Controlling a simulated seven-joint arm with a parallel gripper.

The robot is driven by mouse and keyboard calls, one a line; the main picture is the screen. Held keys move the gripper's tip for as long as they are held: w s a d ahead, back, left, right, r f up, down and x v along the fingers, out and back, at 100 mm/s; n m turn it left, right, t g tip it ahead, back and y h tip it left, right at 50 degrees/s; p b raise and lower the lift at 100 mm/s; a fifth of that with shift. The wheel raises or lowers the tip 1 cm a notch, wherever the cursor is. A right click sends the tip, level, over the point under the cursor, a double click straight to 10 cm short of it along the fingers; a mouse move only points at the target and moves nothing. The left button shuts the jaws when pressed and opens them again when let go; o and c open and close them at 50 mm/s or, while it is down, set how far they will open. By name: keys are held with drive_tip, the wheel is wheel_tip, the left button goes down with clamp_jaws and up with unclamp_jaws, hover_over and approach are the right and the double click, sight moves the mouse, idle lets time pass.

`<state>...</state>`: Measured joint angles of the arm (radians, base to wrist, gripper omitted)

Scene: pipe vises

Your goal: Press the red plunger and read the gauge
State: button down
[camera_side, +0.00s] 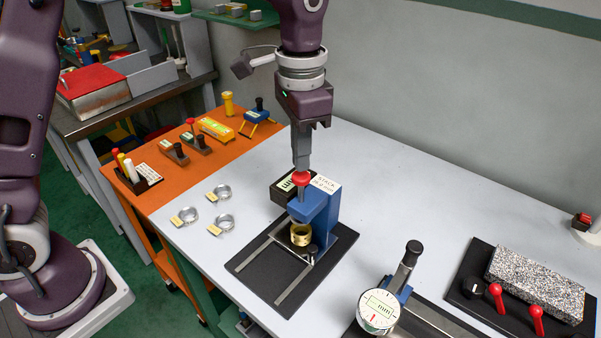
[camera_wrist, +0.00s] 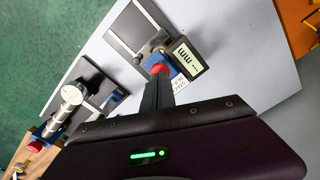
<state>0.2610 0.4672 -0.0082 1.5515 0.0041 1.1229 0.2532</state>
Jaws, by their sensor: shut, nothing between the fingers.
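The red plunger (camera_side: 301,180) tops the blue stand (camera_side: 319,208) on a black base plate; it also shows in the wrist view (camera_wrist: 160,69). My gripper (camera_side: 301,167) is shut and empty, pointing down with its fingertips right at the plunger's top; I cannot tell whether they press it. In the wrist view my fingers (camera_wrist: 158,82) partly cover the plunger. A black box with a pale display (camera_side: 290,184) is beside the stand; its display faces the wrist view (camera_wrist: 187,60), with dark marks too small to read surely. A brass ring (camera_side: 301,235) sits under the stand's head.
A round dial gauge (camera_side: 379,311) on another blue stand is at the front right. A speckled block (camera_side: 535,283) and red levers (camera_side: 496,297) lie farther right. Several loose metal rings (camera_side: 223,191) with yellow tags lie left of the base plate. An orange bench holds small tools.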

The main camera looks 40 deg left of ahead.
sight(301, 175)
idle(0.4)
drive_tip(key=shift+f, duration=2.55)
drive_tip(key=shift+r, duration=5.05)
drive_tip(key=s+a+r+n+t, duration=0.2)
drive_tip(key=s+a+r, duration=0.15)
drive_tip(key=s, duration=0.35)
drive_tip(key=s+a+r+n+t, duration=0.1)
drive_tip(key=s+a+r, duration=0.25)
drive_tip(key=s, duration=0.25)
drive_tip(key=s+a+f+n+t, duration=0.1)
drive_tip(key=s+f, duration=0.1)
drive_tip(key=s, duration=0.3)
drive_tip(key=s+a+f+n+t, duration=0.1)
drive_tip(key=s+a+f+n, duration=0.1)
drive_tip(key=s, duration=0.3)
drive_tip(key=shift+s+a+f+t, duration=0.2)
drive_tip(key=shift+a+f+t, duration=0.1)
drive_tip(key=shift+f, duration=0.3)
